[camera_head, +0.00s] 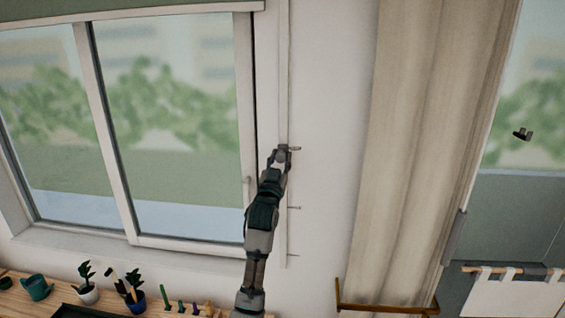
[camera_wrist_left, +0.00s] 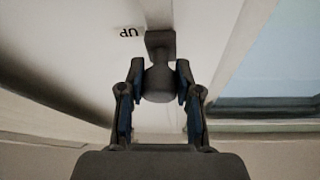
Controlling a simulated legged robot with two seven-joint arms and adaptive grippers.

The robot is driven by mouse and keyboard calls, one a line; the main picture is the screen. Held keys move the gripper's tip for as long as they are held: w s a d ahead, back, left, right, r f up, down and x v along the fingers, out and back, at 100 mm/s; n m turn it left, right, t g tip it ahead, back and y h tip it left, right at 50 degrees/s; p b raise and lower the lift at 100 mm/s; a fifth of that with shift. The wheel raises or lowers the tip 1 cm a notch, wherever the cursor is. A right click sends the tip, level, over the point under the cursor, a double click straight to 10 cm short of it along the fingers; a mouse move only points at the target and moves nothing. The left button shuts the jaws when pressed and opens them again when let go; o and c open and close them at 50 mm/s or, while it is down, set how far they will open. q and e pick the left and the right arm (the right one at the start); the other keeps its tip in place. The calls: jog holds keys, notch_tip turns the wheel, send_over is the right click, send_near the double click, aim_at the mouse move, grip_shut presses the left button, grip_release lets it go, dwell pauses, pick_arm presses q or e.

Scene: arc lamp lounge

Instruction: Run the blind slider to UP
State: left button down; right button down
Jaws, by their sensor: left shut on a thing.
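The blind slider's dark round knob (camera_wrist_left: 159,84) is between the two fingers of my left gripper (camera_wrist_left: 159,95) in the wrist view, and the fingers are shut on it. Its square block (camera_wrist_left: 160,43) sits beside the label UP (camera_wrist_left: 131,32), which reads upside down there. The gripper mostly hides the knob there. My right gripper is not in view.
A window (camera_head: 170,130) is left of the track, with a grey-green band (camera_head: 60,10) above it. A beige curtain (camera_head: 415,150) hangs to the right. Potted plants (camera_head: 88,292) and small tools stand on a wooden surface at lower left. Bare wall (camera_head: 330,120) lies between track and curtain.

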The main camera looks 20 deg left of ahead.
pick_arm(q)
jog(key=shift+s+r, duration=0.3)
jog(key=shift+r, duration=0.45)
jog(key=c, duration=1.2)
grip_release()
jog(key=o, duration=0.4)
jog(key=shift+w+f, duration=0.1)
jog(key=shift+w, duration=0.1)
jog(key=shift+o, duration=0.2)
jog(key=shift+w+f, duration=0.1)
jog(key=shift+w+d+f, duration=0.1)
jog(key=shift+d, duration=0.05)
jog(key=v, duration=1.2)
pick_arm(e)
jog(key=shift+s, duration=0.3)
pick_arm(q)
jog(key=shift+f, duration=0.1)
